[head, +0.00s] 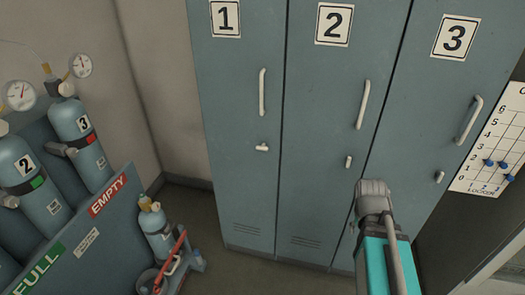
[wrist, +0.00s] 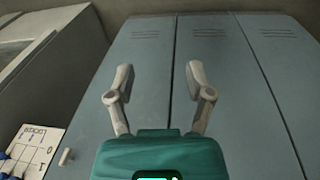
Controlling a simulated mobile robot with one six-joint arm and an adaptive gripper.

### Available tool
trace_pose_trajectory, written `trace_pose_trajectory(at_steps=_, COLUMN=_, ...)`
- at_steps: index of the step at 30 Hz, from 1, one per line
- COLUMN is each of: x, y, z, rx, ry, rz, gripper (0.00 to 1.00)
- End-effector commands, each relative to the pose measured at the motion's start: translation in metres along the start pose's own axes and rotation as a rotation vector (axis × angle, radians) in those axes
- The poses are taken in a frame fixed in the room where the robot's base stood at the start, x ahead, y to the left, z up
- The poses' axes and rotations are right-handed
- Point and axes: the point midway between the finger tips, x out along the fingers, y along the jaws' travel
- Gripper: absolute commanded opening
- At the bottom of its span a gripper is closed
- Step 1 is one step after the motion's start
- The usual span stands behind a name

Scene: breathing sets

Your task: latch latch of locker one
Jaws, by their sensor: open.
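Locker one (head: 238,190) is the left of three blue-grey lockers in the head view, with its door closed. Its latch (head: 262,148) is a small pale handle lying horizontally below the long door pull (head: 262,92). The latches of locker two (head: 348,161) and locker three (head: 439,176) look upright. My gripper (wrist: 158,73) is open and empty in the wrist view, its two grey fingers spread in front of the lockers. In the head view my teal arm end is before lockers two and three, right of latch one; the fingers are not clear there.
A rack (head: 85,240) with gas cylinders stands at the left. A small cylinder (head: 157,235) with a red-handled cart is on the floor left of locker one. A chart board (head: 495,140) with blue pegs is at the right. The space before locker one looks clear.

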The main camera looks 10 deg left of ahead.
Motion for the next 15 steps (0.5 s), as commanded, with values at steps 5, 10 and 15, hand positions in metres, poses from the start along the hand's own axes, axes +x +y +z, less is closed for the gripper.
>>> trace_pose_trajectory(at_steps=5, x=0.015, y=-0.021, z=-0.032, rx=0.067, ry=0.138, rz=0.132, gripper=1.00)
trace_pose_trajectory(at_steps=10, x=0.017, y=-0.047, z=-0.065, rx=0.131, ry=0.320, rz=0.235, gripper=1.00)
trace_pose_trajectory(at_steps=15, x=0.011, y=-0.083, z=-0.095, rx=0.175, ry=0.525, rz=0.291, gripper=1.00)
